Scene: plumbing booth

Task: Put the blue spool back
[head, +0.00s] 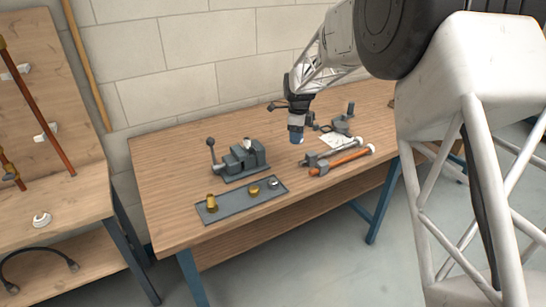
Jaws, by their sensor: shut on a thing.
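My gripper (296,122) is above the middle of the wooden workbench. It is shut on the blue spool (296,138), a small blue piece that shows just below the fingers. Most of the spool is hidden by the gripper, and I cannot tell whether it touches the bench. A grey tray (232,204) lies near the bench's front edge with a few small brass and grey fittings on it.
A grey vise with a lever (240,162) stands behind the tray. Two pipe tools (342,160), one orange-handled, lie to the right, with a paper sheet (330,139) and a grey clamp-like tool (343,123) behind them. The front left bench top (170,190) is clear.

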